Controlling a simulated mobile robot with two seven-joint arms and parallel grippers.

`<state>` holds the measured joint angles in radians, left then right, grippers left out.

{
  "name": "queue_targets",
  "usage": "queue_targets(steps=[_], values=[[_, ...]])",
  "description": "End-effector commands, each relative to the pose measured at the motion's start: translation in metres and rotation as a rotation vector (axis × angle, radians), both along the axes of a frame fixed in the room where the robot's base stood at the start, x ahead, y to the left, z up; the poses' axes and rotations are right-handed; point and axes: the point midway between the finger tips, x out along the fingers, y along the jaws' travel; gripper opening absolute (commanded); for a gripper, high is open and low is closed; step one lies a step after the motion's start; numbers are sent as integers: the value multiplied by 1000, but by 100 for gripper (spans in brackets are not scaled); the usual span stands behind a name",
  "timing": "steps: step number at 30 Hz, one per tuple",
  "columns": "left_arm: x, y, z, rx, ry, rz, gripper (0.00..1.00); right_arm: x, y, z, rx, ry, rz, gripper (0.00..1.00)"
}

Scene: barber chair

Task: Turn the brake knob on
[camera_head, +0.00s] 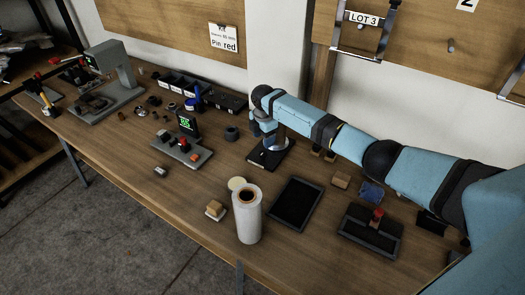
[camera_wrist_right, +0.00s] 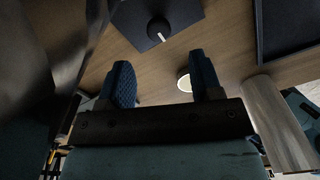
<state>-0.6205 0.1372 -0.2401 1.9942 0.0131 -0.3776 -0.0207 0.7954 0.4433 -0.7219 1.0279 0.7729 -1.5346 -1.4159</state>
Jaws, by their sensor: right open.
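The brake knob (camera_wrist_right: 158,29) is a round black knob with a white pointer line. It sits on a square dark plate (camera_wrist_right: 185,14), seen at the top of the right wrist view. In the head view the plate (camera_head: 257,159) lies on the bench below my right gripper (camera_head: 268,134), which partly hides the knob. My right gripper (camera_wrist_right: 164,78) is open in the wrist view, with its two blue fingers apart and nothing between them. The knob shows beyond the fingertips, apart from them. My left gripper is not in view.
A small board with a green display (camera_head: 187,123) is to the left. Small bins (camera_head: 184,86) line the back.

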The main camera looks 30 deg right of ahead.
Motion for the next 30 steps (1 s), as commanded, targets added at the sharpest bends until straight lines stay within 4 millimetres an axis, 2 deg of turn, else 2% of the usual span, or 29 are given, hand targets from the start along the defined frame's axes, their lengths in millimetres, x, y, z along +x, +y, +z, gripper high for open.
queue_targets(steps=[3, 9, 15, 23, 24, 30], values=[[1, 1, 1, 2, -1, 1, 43, 0, 1, -26, 1, 2, -1, 59], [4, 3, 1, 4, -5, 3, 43, 0, 0, -59, 0, 1, 0, 59], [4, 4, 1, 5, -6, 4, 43, 0, 0, -73, 0, -1, 0, 59], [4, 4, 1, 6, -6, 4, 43, 0, 0, -74, -1, -2, 0, 59], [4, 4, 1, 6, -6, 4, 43, 0, 0, -74, -1, -2, 0, 57], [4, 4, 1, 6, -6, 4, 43, 0, 0, -74, 0, -2, 0, 11]])
